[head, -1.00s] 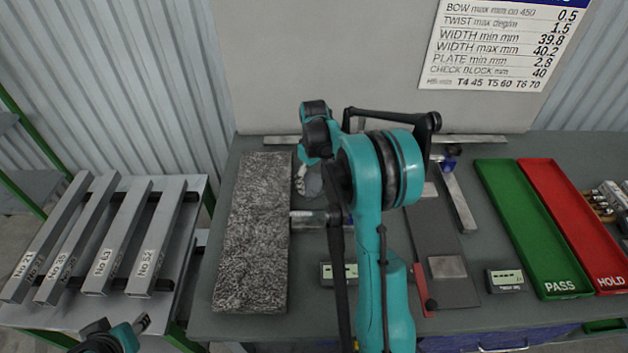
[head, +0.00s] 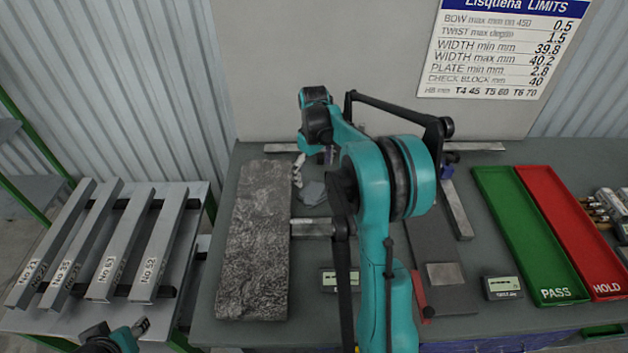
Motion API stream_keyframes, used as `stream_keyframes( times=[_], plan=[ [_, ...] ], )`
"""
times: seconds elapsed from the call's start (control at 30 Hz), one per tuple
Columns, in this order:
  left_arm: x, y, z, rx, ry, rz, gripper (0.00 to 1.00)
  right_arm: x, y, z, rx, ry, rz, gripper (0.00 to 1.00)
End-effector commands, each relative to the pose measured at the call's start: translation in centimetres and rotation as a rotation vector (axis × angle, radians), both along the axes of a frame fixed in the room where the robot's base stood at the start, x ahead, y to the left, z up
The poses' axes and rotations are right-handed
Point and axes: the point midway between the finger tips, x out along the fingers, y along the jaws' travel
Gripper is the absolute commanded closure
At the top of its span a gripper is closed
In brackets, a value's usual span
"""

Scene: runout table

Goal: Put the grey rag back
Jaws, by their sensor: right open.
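The grey rag (head: 313,193) lies crumpled on the bench, just right of the speckled stone slab. My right arm hides some of the bench beside it. My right gripper (head: 299,170) is mostly hidden behind its own arm; its pale fingertips show just beyond the rag, near the slab's right edge. It is open, and the rag lies apart from the visible fingertips. My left gripper (head: 142,327) is low at the left, near the front of the bar rack; its jaw state is too small to tell.
The speckled slab (head: 253,240) takes up the bench's left part. A metal block (head: 312,228) and a small display (head: 340,279) lie close to my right arm. Green (head: 528,230) and red (head: 575,230) trays lie at right. Several bars rest on the left rack (head: 60,318).

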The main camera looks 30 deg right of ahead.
Motion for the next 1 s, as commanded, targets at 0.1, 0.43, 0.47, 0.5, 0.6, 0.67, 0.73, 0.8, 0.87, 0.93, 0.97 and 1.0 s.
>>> stream_keyframes(
  times=[0.1, 0.43, 0.47, 0.5, 0.6, 0.67, 0.73, 0.8, 0.87, 0.93, 0.97, 1.0],
  plan=[
    [0.0, 0.0, 0.9, 0.0, 0.0, 0.0, 0.6, 0.0, 0.0, 2.6, 0.0, 0.0, 0.0, 0.0],
    [0.0, 0.0, 1.4, 0.0, 0.0, 0.0, 0.6, -0.7, 1.2, 6.0, -0.008, -0.022, -0.006, 0.0],
    [0.0, 0.0, 1.3, 0.0, 0.0, 0.0, 0.6, -1.0, 1.8, 6.4, -0.011, -0.034, -0.01, 0.0],
    [0.0, 0.0, 1.3, 0.0, 0.0, 0.0, 0.6, -1.6, 2.8, 7.0, -0.017, -0.053, -0.017, 0.0],
    [0.0, 0.0, 1.3, 0.0, 0.0, 0.0, 0.6, -3.9, 5.8, 8.8, -0.032, -0.122, -0.042, 0.0],
    [0.0, 0.0, 1.3, 0.0, 0.0, 0.0, 0.6, -5.5, 7.8, 9.7, -0.039, -0.172, -0.06, 0.0],
    [0.0, 0.0, 1.3, 0.0, 0.0, 0.0, 0.6, -7.6, 10.0, 10.4, -0.042, -0.231, -0.082, 0.0],
    [0.0, 0.0, 1.3, 0.0, 0.0, 0.0, 0.6, -9.7, 12.0, 10.7, -0.039, -0.29, -0.105, 0.0],
    [0.0, 0.0, 1.3, 0.0, 0.0, 0.0, 0.6, -11.6, 13.6, 10.7, -0.031, -0.341, -0.124, 0.0],
    [0.0, 0.0, 1.3, 0.0, 0.0, 0.0, 0.6, -13.9, 15.3, 10.4, -0.02, -0.4, -0.145, 0.0],
    [0.0, 0.0, 1.3, 0.0, 0.0, 0.0, 0.6, -14.8, 15.9, 10.2, -0.013, -0.425, -0.154, 0.0],
    [0.0, 0.0, 1.3, 0.0, 0.0, 0.0, 0.6, -15.9, 16.7, 9.8, -0.003, -0.457, -0.165, 0.0]
  ],
)
